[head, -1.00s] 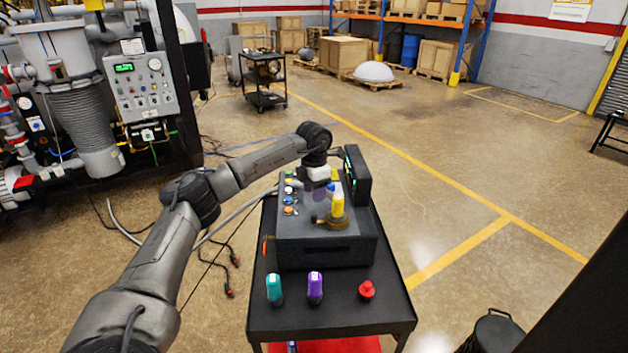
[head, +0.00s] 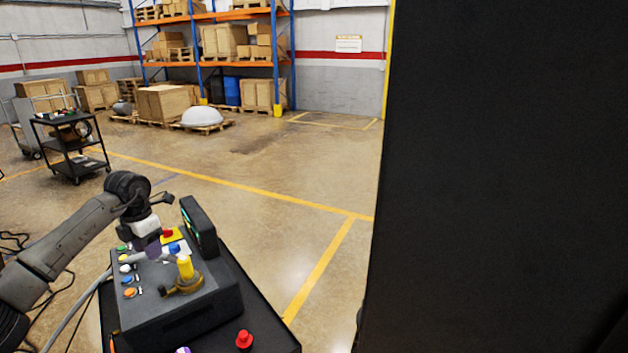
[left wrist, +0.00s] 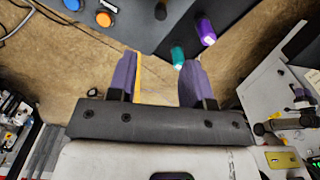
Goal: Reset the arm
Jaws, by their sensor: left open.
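My left arm (head: 70,235) comes in from the left in the head view and bends down at the wrist. Its left gripper (head: 152,249) is above the grey control box (head: 180,308), near the colored buttons and the yellow-handled brass valve (head: 185,280). The gripper's purple fingers also show in the left wrist view (left wrist: 158,62); they are apart with nothing held between them. Whether they touch the box cannot be told from the head view. My right gripper is out of view.
The box stands on a black cart (head: 262,326) with a red knob (head: 244,340). Teal (left wrist: 178,57) and purple (left wrist: 205,30) bottles show in the left wrist view. A large black surface (head: 500,180) fills the head view's right side. Open floor (head: 290,190) lies behind the cart.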

